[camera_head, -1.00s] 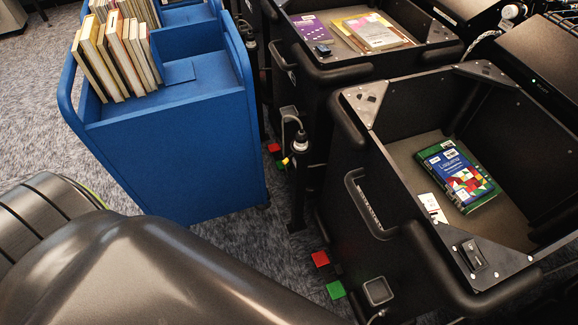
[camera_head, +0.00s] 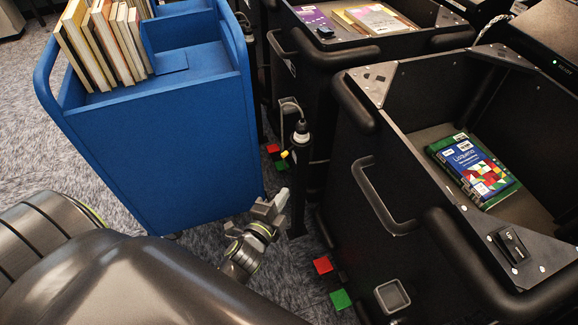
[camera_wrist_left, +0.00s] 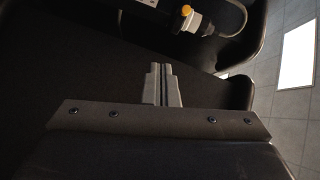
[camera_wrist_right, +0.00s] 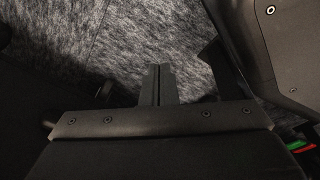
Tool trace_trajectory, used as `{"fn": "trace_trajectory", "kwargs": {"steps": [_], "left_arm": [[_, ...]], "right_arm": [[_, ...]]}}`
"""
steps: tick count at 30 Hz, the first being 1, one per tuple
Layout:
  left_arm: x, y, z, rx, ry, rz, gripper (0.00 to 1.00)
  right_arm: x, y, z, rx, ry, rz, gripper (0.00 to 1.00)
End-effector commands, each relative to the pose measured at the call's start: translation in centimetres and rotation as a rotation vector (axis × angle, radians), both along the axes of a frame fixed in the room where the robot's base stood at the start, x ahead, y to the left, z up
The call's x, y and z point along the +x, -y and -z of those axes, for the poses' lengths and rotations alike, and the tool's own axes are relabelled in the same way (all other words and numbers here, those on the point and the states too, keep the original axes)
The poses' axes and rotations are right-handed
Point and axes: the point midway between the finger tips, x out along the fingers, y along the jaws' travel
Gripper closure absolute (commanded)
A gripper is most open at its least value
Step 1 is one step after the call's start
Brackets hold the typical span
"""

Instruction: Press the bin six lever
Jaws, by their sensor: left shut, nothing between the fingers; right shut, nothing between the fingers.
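The near black bin (camera_head: 440,120) has a red pedal (camera_head: 323,265) and a green pedal (camera_head: 340,299) low at its left side, just above the carpet. A small plate on its rim (camera_head: 510,243) carries a mark that looks like a 6. My left gripper (camera_head: 280,200) is shut and empty, between the blue cart and the bin, above and left of the red pedal, apart from it. Its closed fingers show in the left wrist view (camera_wrist_left: 163,85). My right gripper (camera_wrist_right: 157,85) is shut and empty over carpet; part of the pedals (camera_wrist_right: 300,148) shows at that view's right edge.
A blue cart (camera_head: 160,140) with books stands at left. A post with a yellow-marked connector (camera_head: 299,135) rises behind my left gripper. A farther bin (camera_head: 330,60) has its own red (camera_head: 273,148) and green pedals. A book (camera_head: 475,170) lies in the near bin.

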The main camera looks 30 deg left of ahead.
Motion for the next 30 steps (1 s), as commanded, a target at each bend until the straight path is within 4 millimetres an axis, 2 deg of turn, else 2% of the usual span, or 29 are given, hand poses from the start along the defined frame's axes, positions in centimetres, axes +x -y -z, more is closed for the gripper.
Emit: {"fn": "trace_trajectory", "kwargs": {"steps": [3, 6, 18, 23, 28, 30], "left_arm": [[0.3, 0.2, -1.8, 0.055, 0.052, 0.009, 1.0], [0.4, 0.2, -2.4, 0.07, 0.065, 0.012, 1.0], [0.9, 0.2, -2.3, 0.069, 0.065, 0.011, 1.0], [3.0, 0.2, -2.2, 0.071, 0.068, 0.013, 1.0], [6.2, 0.0, -2.0, 0.07, 0.067, 0.013, 1.0], [7.3, 0.0, -1.9, 0.07, 0.067, 0.013, 1.0]], "right_arm": [[0.2, 0.0, 0.4, -0.001, 0.001, 0.0, 1.0], [0.2, 0.0, 0.4, -0.001, 0.0, 0.0, 1.0], [0.2, 0.0, 0.4, -0.001, 0.0, 0.0, 1.0], [0.3, 0.1, 0.7, -0.001, -0.001, 0.0, 1.0], [0.7, 0.1, 1.1, -0.001, -0.001, 0.001, 1.0], [1.7, -0.2, 0.5, 0.004, 0.004, 0.008, 1.0]]}}
